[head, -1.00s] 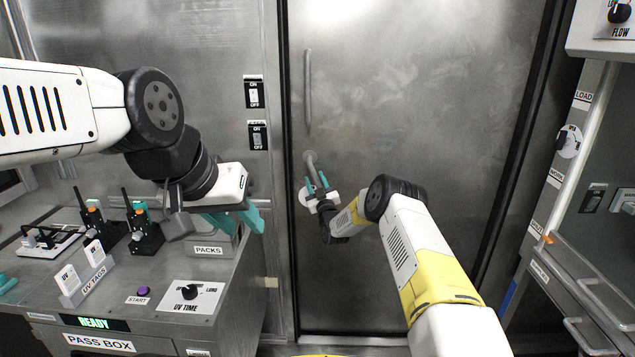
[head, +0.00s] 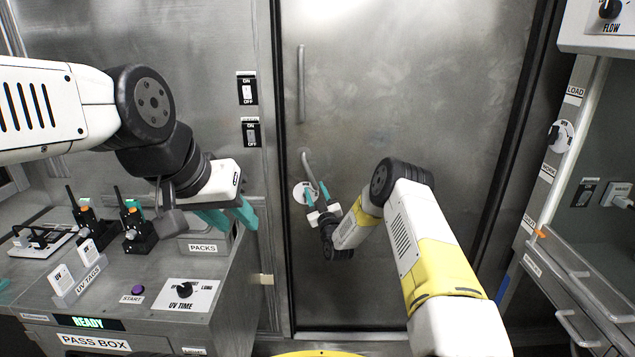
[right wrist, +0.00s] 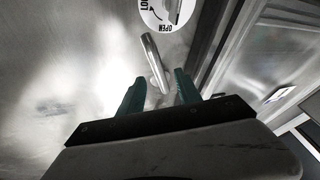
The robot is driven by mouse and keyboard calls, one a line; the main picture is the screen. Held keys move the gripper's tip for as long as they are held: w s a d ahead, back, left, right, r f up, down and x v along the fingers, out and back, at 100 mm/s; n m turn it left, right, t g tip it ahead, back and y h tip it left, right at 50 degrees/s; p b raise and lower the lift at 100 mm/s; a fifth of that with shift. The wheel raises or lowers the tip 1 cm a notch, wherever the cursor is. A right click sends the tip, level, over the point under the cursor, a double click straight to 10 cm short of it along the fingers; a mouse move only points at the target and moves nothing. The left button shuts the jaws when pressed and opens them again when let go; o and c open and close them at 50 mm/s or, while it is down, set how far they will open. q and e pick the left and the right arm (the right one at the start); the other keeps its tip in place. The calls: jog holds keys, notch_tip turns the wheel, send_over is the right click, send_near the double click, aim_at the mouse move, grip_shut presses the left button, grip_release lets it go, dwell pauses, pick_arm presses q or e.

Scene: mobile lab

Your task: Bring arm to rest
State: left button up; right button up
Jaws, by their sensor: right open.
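My right gripper (head: 315,192) is open and empty in front of the steel door (head: 400,110). A short grey lever (head: 307,164) on the door lies close beyond its teal fingertips. In the right wrist view the lever (right wrist: 154,62) shows in line with the gap between the fingers (right wrist: 160,82). I cannot tell whether they touch. The right arm reaches forward with its elbow bent. My left gripper (head: 238,228) hangs over the pass box's right side, near the PACKS bin (head: 205,246). Its teal fingers are apart, with nothing seen between them.
The pass box bench (head: 150,262) stands at left, with two black handheld devices (head: 138,230) and a UV TAGS holder (head: 75,285). The door has a tall bar handle (head: 301,85) and a round plate marked OPEN (right wrist: 164,8). A cabinet with drawers (head: 580,275) stands at right.

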notch_tip(320, 180, up, 9)
jog(key=w+d+g, duration=0.1)
jog(key=w+g, duration=0.1)
jog(key=s+d+r+m+g+h, duration=0.1)
jog(key=s+d+r+g, duration=0.25)
jog(key=s+r, duration=0.35)
jog(key=s+d+r+m+g+h, duration=0.1)
jog(key=s+d+r+g+h, duration=0.1)
jog(key=s+d+r, duration=0.45)
jog(key=s+d+r+m+g+h, duration=0.1)
jog(key=s+d+r, duration=0.15)
jog(key=s, duration=0.55)
jog(key=s+d+r+m+g, duration=0.1)
jog(key=s+r+g, duration=0.15)
jog(key=s, duration=0.55)
jog(key=s+d+f+m+g, duration=0.1)
jog(key=s+f, duration=0.1)
jog(key=s, duration=1)
jog(key=s+d+f+m+g, duration=0.1)
jog(key=s+f+m+g, duration=0.1)
jog(key=s, duration=1)
jog(key=shift+s+d, duration=0.15)
jog(key=shift+s, duration=0.15)
jog(key=shift+r, duration=0.1)
